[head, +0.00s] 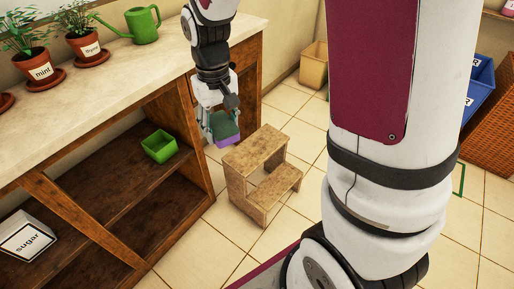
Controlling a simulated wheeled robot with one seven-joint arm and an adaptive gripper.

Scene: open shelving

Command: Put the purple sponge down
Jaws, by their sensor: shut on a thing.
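My gripper (221,124) hangs at the right end of the wooden shelving unit, pointing down. It is shut on the purple sponge (224,142). The sponge shows a dark greenish upper face and a thin purple lower edge. It is in the air just left of and above the small wooden step stool (240,159). The gripper's fingers hide part of the sponge. I cannot tell whether the sponge touches the stool or the shelf edge.
A green open box (159,146) and a white sugar container (27,238) are on the open shelves. The counter top (130,65) holds potted mint (40,70), potted thyme (88,44) and a green watering can (142,25). Blue bins (478,85) and a wicker basket (490,115) stand right.

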